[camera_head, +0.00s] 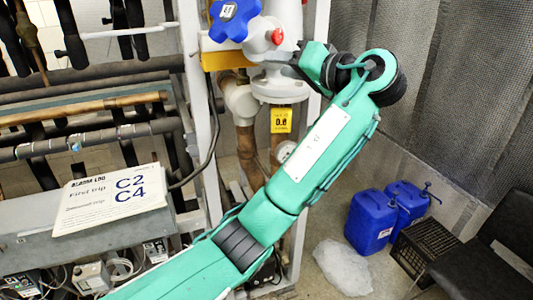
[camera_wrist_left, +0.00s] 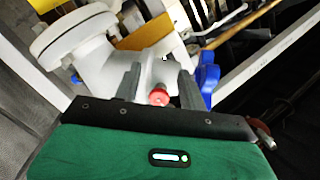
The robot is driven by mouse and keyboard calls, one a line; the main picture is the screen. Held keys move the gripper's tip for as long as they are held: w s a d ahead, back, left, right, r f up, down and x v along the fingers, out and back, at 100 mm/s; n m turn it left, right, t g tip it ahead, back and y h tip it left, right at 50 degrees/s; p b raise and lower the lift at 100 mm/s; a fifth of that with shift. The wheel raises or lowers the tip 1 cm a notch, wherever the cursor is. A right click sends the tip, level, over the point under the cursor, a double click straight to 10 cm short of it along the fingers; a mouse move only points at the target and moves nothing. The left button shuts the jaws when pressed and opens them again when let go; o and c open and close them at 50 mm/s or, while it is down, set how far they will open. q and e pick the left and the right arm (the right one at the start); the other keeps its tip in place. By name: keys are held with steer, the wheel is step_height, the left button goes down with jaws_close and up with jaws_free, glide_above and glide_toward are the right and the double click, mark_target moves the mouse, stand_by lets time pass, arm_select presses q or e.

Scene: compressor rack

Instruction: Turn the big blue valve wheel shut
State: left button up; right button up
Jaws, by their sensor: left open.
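The big blue valve wheel (camera_head: 234,18) is at the top of the head view, cut by the upper edge, on a white valve body (camera_head: 262,38). In the left wrist view part of the blue wheel (camera_wrist_left: 208,78) shows beyond the right finger. My left gripper (camera_head: 296,60) is just right of the valve body, small and partly hidden by my wrist. In the left wrist view it (camera_wrist_left: 159,84) is open, with a red knob (camera_wrist_left: 159,96) showing between its fingers. It looks apart from the wheel; whether it touches the valve body I cannot tell. My right gripper is not in view.
A white rack post (camera_head: 192,70) and dark pipes stand left of the valve. A yellow tag (camera_head: 281,121) hangs below it. A sign (camera_head: 112,197) lies at left. Blue jugs (camera_head: 371,220), a black crate (camera_head: 424,250) and a dark chair (camera_head: 490,255) are at right.

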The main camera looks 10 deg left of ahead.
arm_select(q)
steer(key=w+a+f+m+h, duration=0.2)
steer(key=w+f, duration=0.1)
steer(key=f, duration=0.9)
steer(key=w+a+f+m+h+b, duration=0.1)
steer(key=w+a+f+m+h, duration=0.1)
steer(key=f, duration=1)
steer(key=shift+w+a+f+m, duration=0.25)
steer(key=shift+w+a+m, duration=0.15)
steer(key=shift+w, duration=0.15)
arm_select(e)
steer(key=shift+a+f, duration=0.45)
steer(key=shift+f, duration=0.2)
arm_select(q)
steer(key=shift+r, duration=0.1)
